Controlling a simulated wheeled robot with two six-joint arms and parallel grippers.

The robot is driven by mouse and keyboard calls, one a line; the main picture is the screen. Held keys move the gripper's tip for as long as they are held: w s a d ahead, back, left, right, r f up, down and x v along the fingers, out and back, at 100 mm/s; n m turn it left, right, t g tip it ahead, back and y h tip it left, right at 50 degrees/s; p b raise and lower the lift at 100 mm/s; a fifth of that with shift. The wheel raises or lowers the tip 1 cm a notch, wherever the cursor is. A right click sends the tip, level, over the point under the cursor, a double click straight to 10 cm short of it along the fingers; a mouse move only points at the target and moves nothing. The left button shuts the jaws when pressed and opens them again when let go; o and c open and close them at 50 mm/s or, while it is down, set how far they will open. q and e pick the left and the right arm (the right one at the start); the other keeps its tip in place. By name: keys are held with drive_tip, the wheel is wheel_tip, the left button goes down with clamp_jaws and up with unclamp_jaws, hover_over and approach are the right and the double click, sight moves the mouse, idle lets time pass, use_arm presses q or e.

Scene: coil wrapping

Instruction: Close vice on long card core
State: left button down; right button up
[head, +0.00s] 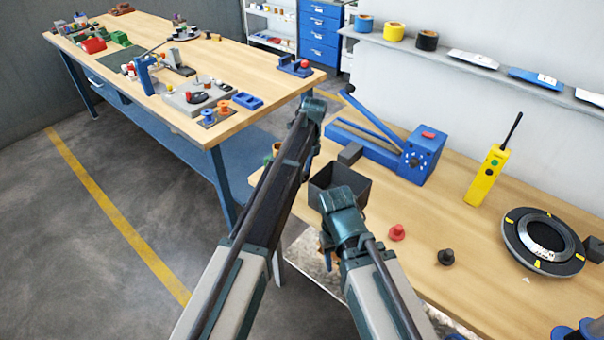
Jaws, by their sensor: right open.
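A yellow handset (488,173), a black ring (543,241), a red knob (397,232) and a black knob (446,257) stand on the right bench. The left bench (236,72) carries tools and parts. A wall shelf (470,62) holds tape rolls. Floor between is clear.

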use_arm(q)
drive_tip(key=shift+c, duration=1.8)
unclamp_jaws()
drive_tip(key=p+v, duration=1.3)
drive_tip(key=shift+w+r, duration=0.15)
drive_tip(key=shift+r, duration=0.2)
drive_tip(key=shift+d, duration=0.1)
